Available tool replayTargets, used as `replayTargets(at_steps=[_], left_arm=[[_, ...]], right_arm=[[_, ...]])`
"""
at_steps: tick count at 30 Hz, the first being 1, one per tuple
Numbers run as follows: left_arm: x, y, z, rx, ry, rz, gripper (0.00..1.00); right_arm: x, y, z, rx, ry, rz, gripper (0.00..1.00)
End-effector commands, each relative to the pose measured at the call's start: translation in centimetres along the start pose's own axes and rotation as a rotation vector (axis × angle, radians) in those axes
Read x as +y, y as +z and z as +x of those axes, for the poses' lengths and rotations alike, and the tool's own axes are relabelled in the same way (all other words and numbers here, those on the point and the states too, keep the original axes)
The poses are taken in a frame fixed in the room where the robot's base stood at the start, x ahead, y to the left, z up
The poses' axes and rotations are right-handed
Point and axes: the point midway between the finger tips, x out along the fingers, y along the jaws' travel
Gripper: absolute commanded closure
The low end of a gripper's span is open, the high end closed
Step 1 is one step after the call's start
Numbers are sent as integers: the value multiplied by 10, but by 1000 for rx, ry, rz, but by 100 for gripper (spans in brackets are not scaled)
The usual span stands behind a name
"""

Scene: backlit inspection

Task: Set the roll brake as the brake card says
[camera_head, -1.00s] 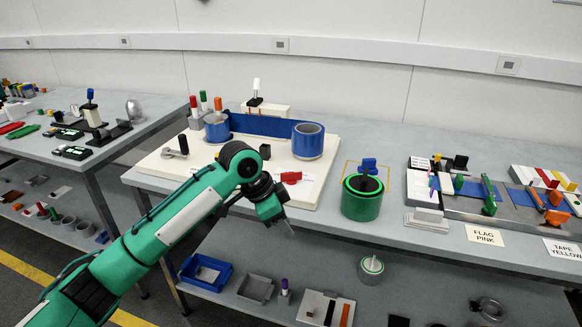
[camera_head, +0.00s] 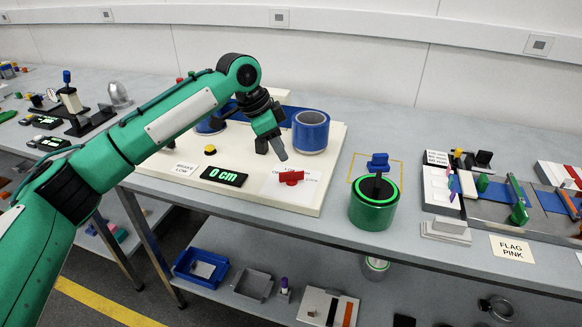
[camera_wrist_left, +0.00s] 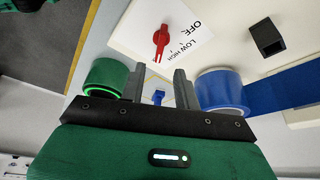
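The brake card (camera_head: 183,168), reading "BRAKE LOW", lies at the front left of the cream board. The red brake knob (camera_head: 291,176) sits on a white dial plate (camera_head: 268,187) at the board's front right. In the left wrist view the red knob (camera_wrist_left: 161,42) stands beside the printed words OFF, LOW and HIGH; I cannot tell which one it points at. My left gripper (camera_head: 273,146) is above and behind the knob in the head view, apart from it. In the wrist view its fingers (camera_wrist_left: 160,86) are spread with nothing held. My right gripper is out of view.
A display (camera_head: 223,176) reads "0 cm". A blue roll (camera_head: 310,132) stands behind the knob, close to the gripper. A yellow button (camera_head: 210,150) is behind the display.

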Motion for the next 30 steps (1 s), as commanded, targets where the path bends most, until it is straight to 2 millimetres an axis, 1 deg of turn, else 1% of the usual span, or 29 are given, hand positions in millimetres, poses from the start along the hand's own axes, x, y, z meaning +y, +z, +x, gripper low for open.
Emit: replayTargets(at_steps=[1,6,9,12,17,24,25,29,30], left_arm=[[0,0,12,-1,2,0,68],[0,0,46,-1,0,0,68],[0,0,60,0,0,1,68],[0,0,70,-1,-1,0,68],[0,0,77,1,-2,0,68],[0,0,78,0,-2,0,68],[0,0,78,0,-2,0,72],[0,0,78,0,-2,0,98],[0,0,78,0,-2,0,100]], right_arm=[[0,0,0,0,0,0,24],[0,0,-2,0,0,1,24],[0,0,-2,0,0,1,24],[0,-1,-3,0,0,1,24],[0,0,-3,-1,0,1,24],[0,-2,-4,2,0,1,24],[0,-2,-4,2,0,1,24],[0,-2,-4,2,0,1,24],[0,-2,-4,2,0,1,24]])
